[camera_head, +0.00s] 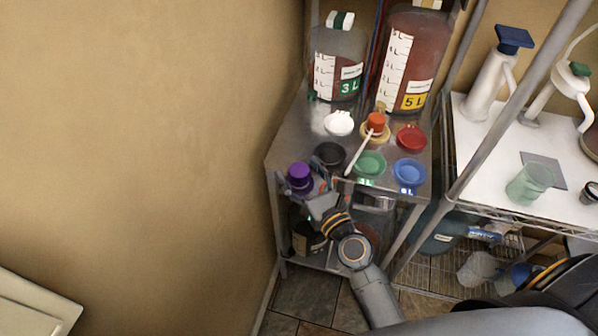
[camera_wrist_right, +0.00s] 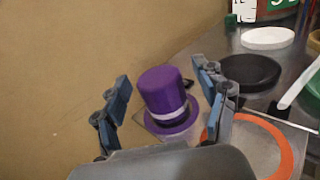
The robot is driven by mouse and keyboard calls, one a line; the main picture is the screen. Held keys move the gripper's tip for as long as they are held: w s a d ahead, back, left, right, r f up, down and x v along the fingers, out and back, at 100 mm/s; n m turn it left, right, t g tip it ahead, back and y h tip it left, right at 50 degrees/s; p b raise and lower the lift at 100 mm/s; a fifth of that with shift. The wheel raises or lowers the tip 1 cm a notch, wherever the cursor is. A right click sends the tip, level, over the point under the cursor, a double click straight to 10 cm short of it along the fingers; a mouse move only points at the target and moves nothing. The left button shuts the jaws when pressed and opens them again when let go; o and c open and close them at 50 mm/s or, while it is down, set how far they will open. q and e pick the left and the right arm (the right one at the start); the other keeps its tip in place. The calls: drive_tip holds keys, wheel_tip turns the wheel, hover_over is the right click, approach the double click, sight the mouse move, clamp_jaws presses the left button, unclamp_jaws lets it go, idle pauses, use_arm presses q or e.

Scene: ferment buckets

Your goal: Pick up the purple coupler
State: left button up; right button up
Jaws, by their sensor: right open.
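The purple coupler (camera_head: 299,178) stands upright near the front left corner of the steel table, in the head view. In the right wrist view the coupler (camera_wrist_right: 168,100) looks like a small top hat with a pale band and a wider brim. My right gripper (camera_head: 308,190) is open, right at the coupler. In the wrist view its two fingers (camera_wrist_right: 166,98) show on either side of the coupler, with a gap to each. Nothing is held. My left gripper is not in view.
The steel table (camera_head: 290,140) also holds a black lid (camera_head: 329,153), a white lid (camera_head: 339,123), green (camera_head: 370,163), blue (camera_head: 408,173) and red (camera_head: 411,138) lids. Large jugs (camera_head: 338,62) stand behind. The wall (camera_head: 150,130) is close on the left. A shelf stands on the right.

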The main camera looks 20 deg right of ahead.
drive_tip(key=shift+w+a, duration=0.1)
drive_tip(key=shift+w, duration=0.3)
drive_tip(key=shift+s, duration=0.1)
drive_tip(key=shift+c, duration=0.4)
drive_tip(key=c, duration=1.3)
drive_tip(key=shift+r, duration=0.1)
